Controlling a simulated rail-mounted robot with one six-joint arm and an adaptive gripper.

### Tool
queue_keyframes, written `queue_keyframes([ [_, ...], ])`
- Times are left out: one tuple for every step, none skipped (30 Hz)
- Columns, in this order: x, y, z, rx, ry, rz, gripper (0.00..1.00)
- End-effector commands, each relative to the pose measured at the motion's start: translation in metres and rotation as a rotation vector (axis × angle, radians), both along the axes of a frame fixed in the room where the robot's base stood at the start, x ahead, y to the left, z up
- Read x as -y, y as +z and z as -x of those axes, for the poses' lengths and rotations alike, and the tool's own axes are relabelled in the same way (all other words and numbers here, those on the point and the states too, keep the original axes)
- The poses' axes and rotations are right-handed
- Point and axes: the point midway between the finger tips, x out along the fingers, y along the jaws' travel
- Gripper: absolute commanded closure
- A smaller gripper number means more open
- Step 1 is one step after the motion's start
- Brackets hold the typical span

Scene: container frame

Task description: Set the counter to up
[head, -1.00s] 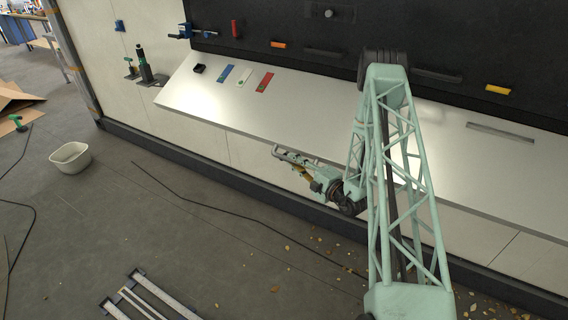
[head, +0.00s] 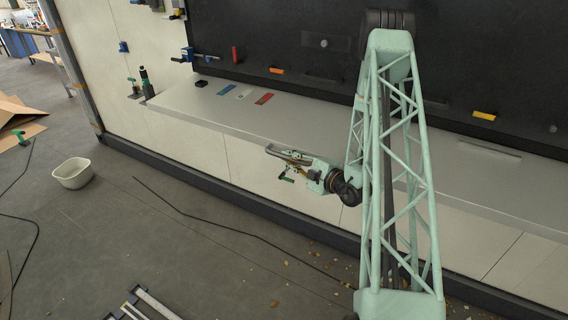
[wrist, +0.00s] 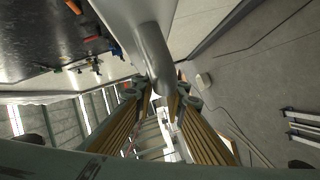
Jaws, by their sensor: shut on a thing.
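The counter (head: 300,122) is a long pale grey panel hinged along the dark wall. It stands out from the wall and looks close to level; I cannot tell if it is fully up. My gripper (head: 278,156) is at its front edge, left of the arm's lattice. In the wrist view, my gripper (wrist: 160,90) is shut on a rounded grey handle bar (wrist: 152,55) at the counter's edge (wrist: 125,15). The fingers hide part of the bar.
Blue, white and red flat pieces (head: 264,98) and a small black box (head: 201,84) lie on the counter's far left. A white basin (head: 73,173) stands on the floor at left. Metal rails (head: 140,305) lie at the front. The floor between is mostly clear, with a cable (head: 215,221).

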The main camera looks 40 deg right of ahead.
Motion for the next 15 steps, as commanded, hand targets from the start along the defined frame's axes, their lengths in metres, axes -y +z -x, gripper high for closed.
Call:
queue_keyframes([
  [0.003, 0.009, 0.0, 0.005, -0.004, 0.003, 1.0],
  [0.004, 0.011, 0.0, 0.005, -0.005, 0.003, 1.0],
  [0.005, 0.014, 0.001, 0.005, -0.006, 0.004, 1.0],
  [0.006, 0.015, 0.002, 0.006, -0.007, 0.003, 1.0],
  [0.007, 0.017, 0.002, 0.005, -0.008, 0.003, 1.0],
  [0.008, 0.018, 0.002, 0.005, -0.009, 0.003, 1.0],
  [0.008, 0.019, 0.002, 0.006, -0.009, 0.004, 1.0],
  [0.008, 0.02, 0.002, 0.005, -0.01, 0.004, 1.0],
  [0.009, 0.02, 0.003, 0.005, -0.01, 0.004, 1.0],
  [0.009, 0.02, 0.003, 0.005, -0.01, 0.004, 1.0],
  [0.009, 0.021, 0.003, 0.005, -0.011, 0.004, 1.0],
  [0.009, 0.021, 0.003, 0.005, -0.011, 0.004, 1.0],
  [0.009, 0.021, 0.003, 0.005, -0.011, 0.004, 1.0],
  [0.009, 0.021, 0.003, 0.005, -0.011, 0.004, 1.0],
  [0.009, 0.02, 0.003, 0.005, -0.011, 0.004, 1.0],
])
